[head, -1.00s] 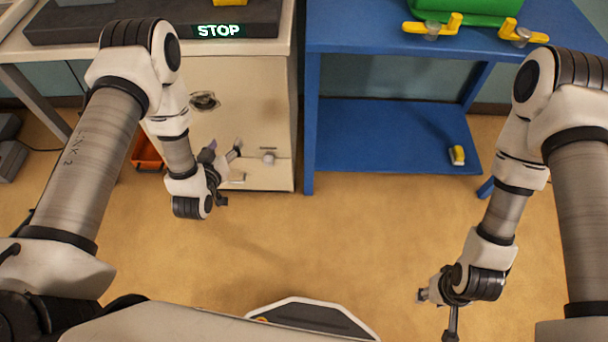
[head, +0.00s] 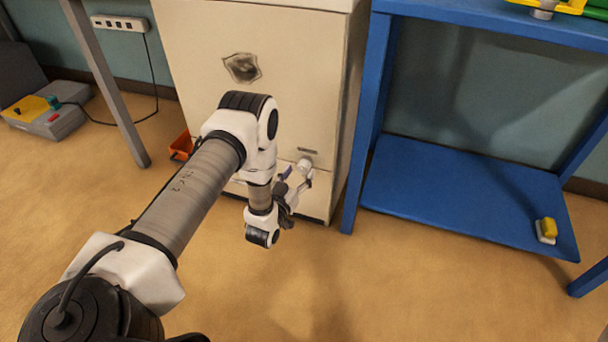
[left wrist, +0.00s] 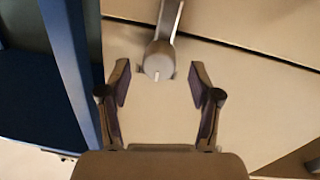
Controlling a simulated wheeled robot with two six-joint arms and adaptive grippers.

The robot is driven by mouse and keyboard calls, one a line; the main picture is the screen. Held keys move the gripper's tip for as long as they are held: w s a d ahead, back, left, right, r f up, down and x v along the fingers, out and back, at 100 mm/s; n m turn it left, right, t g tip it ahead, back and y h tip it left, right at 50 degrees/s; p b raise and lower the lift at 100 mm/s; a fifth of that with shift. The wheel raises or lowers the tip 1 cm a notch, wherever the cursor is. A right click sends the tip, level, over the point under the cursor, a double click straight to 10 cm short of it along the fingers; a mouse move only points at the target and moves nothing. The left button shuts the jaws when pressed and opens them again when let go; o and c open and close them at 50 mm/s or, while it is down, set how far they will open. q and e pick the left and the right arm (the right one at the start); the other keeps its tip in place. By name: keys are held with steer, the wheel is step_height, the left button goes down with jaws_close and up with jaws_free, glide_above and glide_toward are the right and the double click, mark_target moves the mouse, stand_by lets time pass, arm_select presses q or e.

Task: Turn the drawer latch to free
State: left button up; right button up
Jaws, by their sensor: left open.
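The drawer latch (left wrist: 159,60) is a round grey knob with a flat bar running up from it in the left wrist view. In the head view the latch (head: 304,163) is a small pale knob low on the cream cabinet's front (head: 290,100). My left gripper (left wrist: 160,78) is open, with its fingertips to either side of the knob's lower part and visible gaps between. In the head view my left gripper (head: 297,178) is just in front of the latch. A pale mark shows on the knob's face. My right gripper is not in view.
A blue table with a low shelf (head: 450,195) stands close to the right of the cabinet. A yellow-and-white block (head: 546,230) lies on that shelf. An orange bin (head: 181,146) sits left of the cabinet. The floor in front is clear.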

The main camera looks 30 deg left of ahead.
mark_target(301, 170)
arm_select(q)
steer(key=shift+w+a+f+b, duration=0.1)
steer(key=shift+w+b, duration=0.1)
steer(key=shift+w, duration=0.45)
steer(key=shift+w+a+f+b, duration=0.1)
steer(key=shift+w+b, duration=0.1)
steer(key=shift+w, duration=0.4)
steer(key=shift+w+r, duration=0.2)
steer(key=shift+w, duration=0.05)
steer(key=c, duration=1.1)
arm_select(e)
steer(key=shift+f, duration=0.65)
